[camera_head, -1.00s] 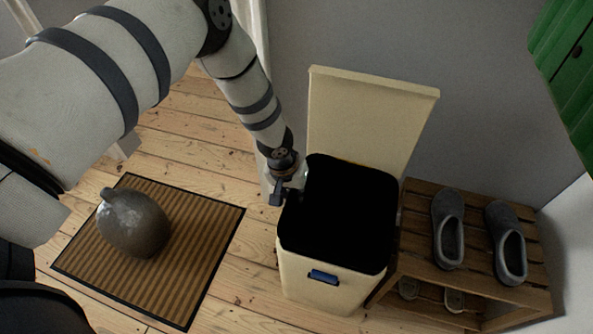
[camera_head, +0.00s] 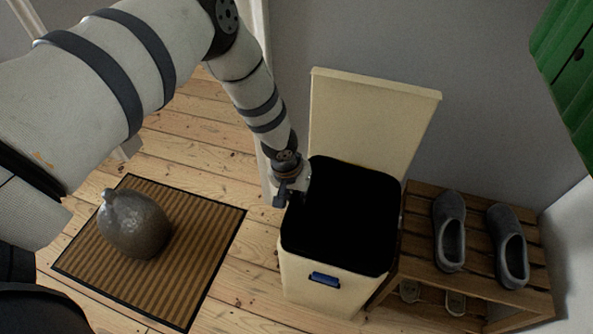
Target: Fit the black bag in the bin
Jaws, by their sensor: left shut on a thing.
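The cream bin (camera_head: 318,288) stands against the wall with its lid (camera_head: 365,120) raised upright behind it. The black bag (camera_head: 340,225) fills the mouth of the bin and folds over the rim at the front and right. My left gripper (camera_head: 288,196) is at the bin's left rim, shut on the edge of the bag there. The gripper's fingertips are small and partly hidden against the black bag. A blue tab (camera_head: 323,279) shows on the bin's front. My right gripper is not in view.
A wooden shoe rack (camera_head: 422,277) with grey slippers (camera_head: 449,230) stands close to the bin's right. A striped mat (camera_head: 200,235) with a grey jug (camera_head: 134,224) lies at left. Floorboards between mat and bin are clear. Something green (camera_head: 563,75) hangs at upper right.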

